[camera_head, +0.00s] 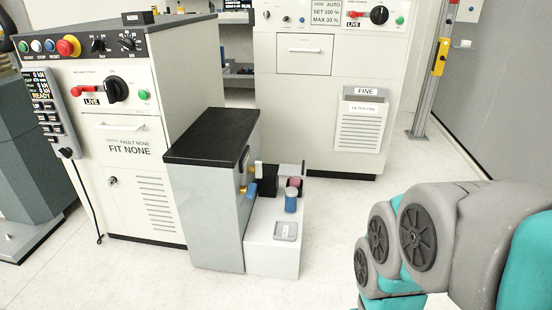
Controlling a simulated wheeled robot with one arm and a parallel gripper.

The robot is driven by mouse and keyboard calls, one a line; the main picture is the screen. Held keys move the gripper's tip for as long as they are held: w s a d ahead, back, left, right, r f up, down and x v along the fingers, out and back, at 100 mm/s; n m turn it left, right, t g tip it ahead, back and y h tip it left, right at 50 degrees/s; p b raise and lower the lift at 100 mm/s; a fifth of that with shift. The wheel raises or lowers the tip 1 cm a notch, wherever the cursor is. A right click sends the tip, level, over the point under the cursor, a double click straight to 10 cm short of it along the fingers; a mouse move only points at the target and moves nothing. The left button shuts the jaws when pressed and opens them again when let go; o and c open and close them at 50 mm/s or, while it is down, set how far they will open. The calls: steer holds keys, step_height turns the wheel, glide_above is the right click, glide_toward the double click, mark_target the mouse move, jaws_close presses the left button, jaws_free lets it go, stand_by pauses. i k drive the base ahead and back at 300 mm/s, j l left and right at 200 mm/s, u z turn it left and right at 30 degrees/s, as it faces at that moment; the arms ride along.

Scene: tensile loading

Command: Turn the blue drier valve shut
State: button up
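A low grey cabinet with a black top (215,135) stands in the middle of the view. On its right side are small brass fittings, and a blue part (252,190) at the lower one looks like the blue drier valve handle. It is too small for me to tell its position. A white handle shows by the upper brass fitting (251,168). My grey and teal arm fills the lower right, apart from the cabinet with floor between them. My gripper is not in view.
A white ledge (262,250) beside the cabinet holds a blue canister (291,201) and a small grey tray (286,231). A control console (130,150) stands at the left, and a white cabinet (325,100) behind. The floor in front is clear.

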mark_target(250, 191)
steer(key=i+u, duration=0.2)
steer(key=i, duration=0.2)
steer(key=i+l+u, duration=0.1)
steer(key=i+u, duration=0.15)
steer(key=i, duration=0.15)
steer(key=i+l+u, duration=0.2)
steer(key=i, duration=0.25)
steer(key=k+j+z, duration=0.4)
steer(key=j, duration=0.25)
steer(key=k, duration=0.1)
